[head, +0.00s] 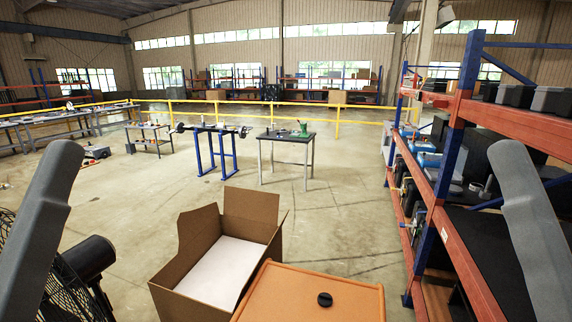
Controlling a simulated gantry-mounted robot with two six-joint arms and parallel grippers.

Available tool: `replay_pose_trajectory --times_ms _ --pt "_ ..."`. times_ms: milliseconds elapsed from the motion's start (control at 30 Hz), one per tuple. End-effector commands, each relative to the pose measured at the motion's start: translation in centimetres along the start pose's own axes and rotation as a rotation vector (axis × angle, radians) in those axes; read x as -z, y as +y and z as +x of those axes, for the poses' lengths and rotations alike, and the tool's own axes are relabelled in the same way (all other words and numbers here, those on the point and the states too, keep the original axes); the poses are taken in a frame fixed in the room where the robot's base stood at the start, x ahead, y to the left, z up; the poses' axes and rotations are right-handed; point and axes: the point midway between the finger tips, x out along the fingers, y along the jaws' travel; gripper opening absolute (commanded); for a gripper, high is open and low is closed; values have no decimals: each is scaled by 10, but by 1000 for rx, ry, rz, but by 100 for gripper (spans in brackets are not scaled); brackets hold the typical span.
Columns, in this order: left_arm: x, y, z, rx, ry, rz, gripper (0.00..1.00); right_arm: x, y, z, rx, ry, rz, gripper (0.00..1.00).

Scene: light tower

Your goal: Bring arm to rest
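My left arm (43,220) shows as a grey link at the left edge of the head view. My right arm (533,230) shows as a grey link at the right edge, in front of the shelf rack. Neither gripper is in view, so their state and anything they may hold are hidden. A small round black part (324,299) lies on the orange tabletop (290,290) at the bottom centre, apart from both visible arm links.
An open cardboard box (180,285) with a white bottom stands left of the orange top. A black fan (62,290) is at lower left. A blue and orange shelf rack (466,108) fills the right side.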

Motion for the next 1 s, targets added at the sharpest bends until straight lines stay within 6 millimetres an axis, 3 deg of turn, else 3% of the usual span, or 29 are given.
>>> replay_pose_trajectory --times_ms 33,100,300,433,900,1000 --pt "36 0 39 0 0 0 100 36 0 39 0 0 0 100" --pt "59 0 64 0 -1 0 100 59 0 64 0 0 0 100" --pt "102 -1 112 0 -2 -1 100 103 0 112 0 0 0 100" --pt "109 -1 119 0 -2 -1 100 110 0 119 0 -1 0 100" --pt "107 -1 116 0 0 -23 100 107 0 116 0 -1 0 100" --pt "133 -4 115 8 116 -91 100 107 0 116 0 -1 0 100"
